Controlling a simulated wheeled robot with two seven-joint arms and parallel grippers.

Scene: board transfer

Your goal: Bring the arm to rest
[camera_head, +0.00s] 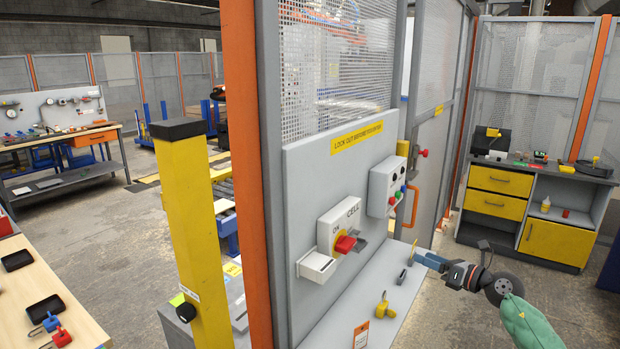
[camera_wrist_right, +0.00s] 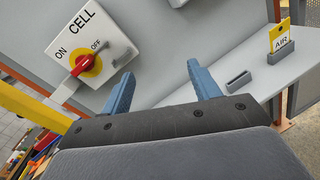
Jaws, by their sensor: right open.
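My right gripper (camera_head: 424,256) is open and empty, with its blue fingers over the grey shelf (camera_head: 340,318) in the head view. In the right wrist view its two blue fingers (camera_wrist_right: 163,82) stand wide apart with nothing between them. The CELL switch box (camera_head: 338,235) with a red handle (camera_head: 345,244) on a yellow disc is on the grey panel, left of and apart from the gripper. The same switch box shows in the right wrist view (camera_wrist_right: 104,28) beyond the left finger. My left gripper is not in view.
A yellow padlock (camera_head: 383,306) and an orange tag (camera_head: 361,336) lie on the shelf. A yellow AIR tag (camera_wrist_right: 283,38) stands in a holder. A yellow post (camera_head: 196,230) and orange fence post (camera_head: 248,180) stand left. A drawer cabinet (camera_head: 500,205) is behind, right.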

